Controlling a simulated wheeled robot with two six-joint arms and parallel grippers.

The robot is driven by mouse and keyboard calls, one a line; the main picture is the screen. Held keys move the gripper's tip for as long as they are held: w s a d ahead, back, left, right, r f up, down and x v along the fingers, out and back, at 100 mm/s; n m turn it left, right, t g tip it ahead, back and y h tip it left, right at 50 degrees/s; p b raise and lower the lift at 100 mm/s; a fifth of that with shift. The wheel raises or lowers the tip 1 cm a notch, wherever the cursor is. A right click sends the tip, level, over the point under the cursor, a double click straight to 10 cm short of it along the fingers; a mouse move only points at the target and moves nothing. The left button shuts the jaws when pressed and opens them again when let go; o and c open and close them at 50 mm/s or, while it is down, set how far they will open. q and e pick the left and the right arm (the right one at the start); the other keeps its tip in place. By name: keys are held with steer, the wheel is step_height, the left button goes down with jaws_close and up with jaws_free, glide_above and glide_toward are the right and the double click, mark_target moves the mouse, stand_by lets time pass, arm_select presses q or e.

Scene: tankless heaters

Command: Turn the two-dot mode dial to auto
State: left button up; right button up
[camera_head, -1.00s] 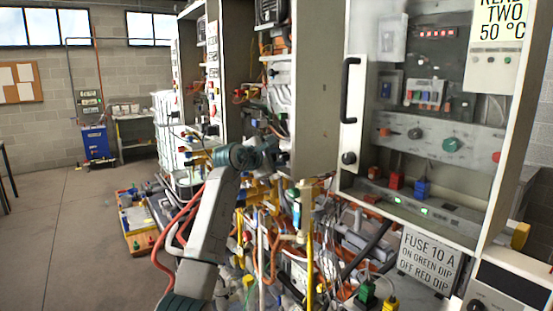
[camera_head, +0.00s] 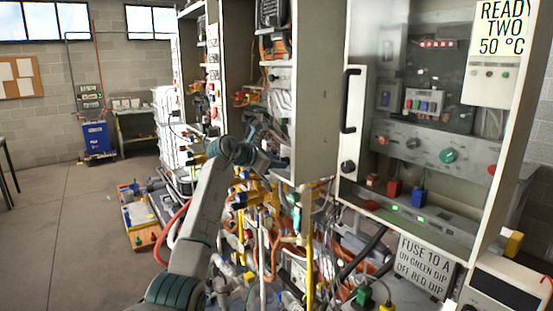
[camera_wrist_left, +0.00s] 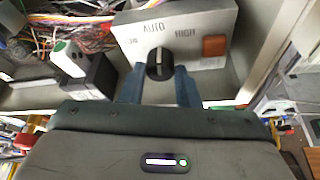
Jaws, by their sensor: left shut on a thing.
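A black mode dial (camera_wrist_left: 160,66) sits on a grey panel (camera_wrist_left: 213,14) in the left wrist view. The panel carries the labels AUTO and HIGH; another label at the left is too small to read. The dial's pale pointer line stands about upright, just below AUTO. My left gripper (camera_wrist_left: 159,80) is shut on the dial, its blue fingers at the knob's left and right sides. In the head view my left gripper (camera_head: 262,132) reaches into the middle cabinet, and the dial is hidden there. I cannot make out the two dots. My right gripper is not in view.
An orange square button (camera_wrist_left: 214,46) sits right of the dial. A white and black device with a green mark (camera_wrist_left: 70,58) is at the left. A tall cabinet side wall (camera_head: 316,100) stands right of my arm. Pipes and cables (camera_head: 270,240) crowd below it.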

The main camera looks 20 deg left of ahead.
arm_select(q)
steer(key=shift+n+h, duration=0.3)
steer(key=shift+n, duration=0.1)
steer(key=shift+f, duration=0.1)
steer(key=o, duration=0.7)
steer(key=shift+a, duration=0.1)
